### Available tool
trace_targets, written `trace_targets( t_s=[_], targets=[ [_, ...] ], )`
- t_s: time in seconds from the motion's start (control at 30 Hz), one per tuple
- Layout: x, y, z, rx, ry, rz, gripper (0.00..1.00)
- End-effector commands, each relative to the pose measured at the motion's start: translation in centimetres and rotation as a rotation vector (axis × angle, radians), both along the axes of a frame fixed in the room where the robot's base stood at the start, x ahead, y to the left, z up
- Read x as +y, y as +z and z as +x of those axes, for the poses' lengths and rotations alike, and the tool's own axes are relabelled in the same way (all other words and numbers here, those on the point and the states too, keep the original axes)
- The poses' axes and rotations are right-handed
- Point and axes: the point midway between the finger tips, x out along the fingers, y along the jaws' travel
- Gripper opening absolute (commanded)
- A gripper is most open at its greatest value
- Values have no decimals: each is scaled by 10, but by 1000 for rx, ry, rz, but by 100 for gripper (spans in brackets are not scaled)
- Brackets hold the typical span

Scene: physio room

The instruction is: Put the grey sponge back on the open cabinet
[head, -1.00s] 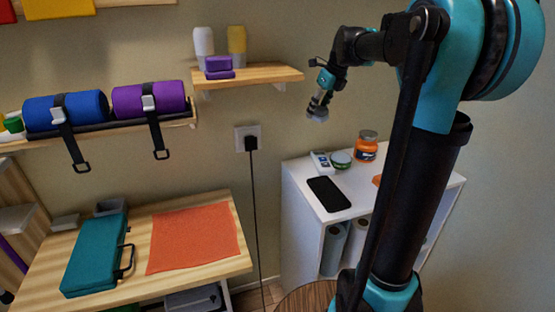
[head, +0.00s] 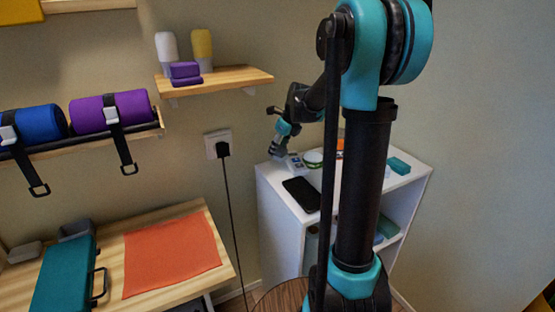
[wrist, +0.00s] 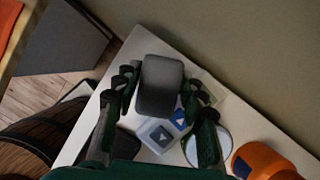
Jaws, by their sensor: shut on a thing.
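My gripper (wrist: 164,90) is shut on the grey sponge (wrist: 159,85), a dark grey rounded block between the two fingers in the wrist view. In the head view my gripper (head: 281,142) is low over the back left corner of the white open cabinet (head: 285,222). The cabinet top (wrist: 190,68) shows beneath the sponge in the wrist view. I cannot tell whether the sponge touches it. A white and blue item (wrist: 160,133) lies close beside the sponge.
On the cabinet top are a black phone (head: 302,194), a round lidded tin (head: 313,158), an orange jar (wrist: 262,162) and a teal block (head: 399,166). A wooden wall shelf (head: 225,80) is above left. A wooden bench (head: 195,282) with an orange cloth stands left.

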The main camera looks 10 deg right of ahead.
Motion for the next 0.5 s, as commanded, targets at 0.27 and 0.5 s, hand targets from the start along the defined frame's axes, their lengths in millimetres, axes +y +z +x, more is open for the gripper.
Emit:
trace_targets(
  t_s=[0.27, 0.5],
  targets=[
    [0, -29, 0, 0, 0, 0, 2],
    [-1, -43, -1, 2, 0, -1, 0]
  ],
)
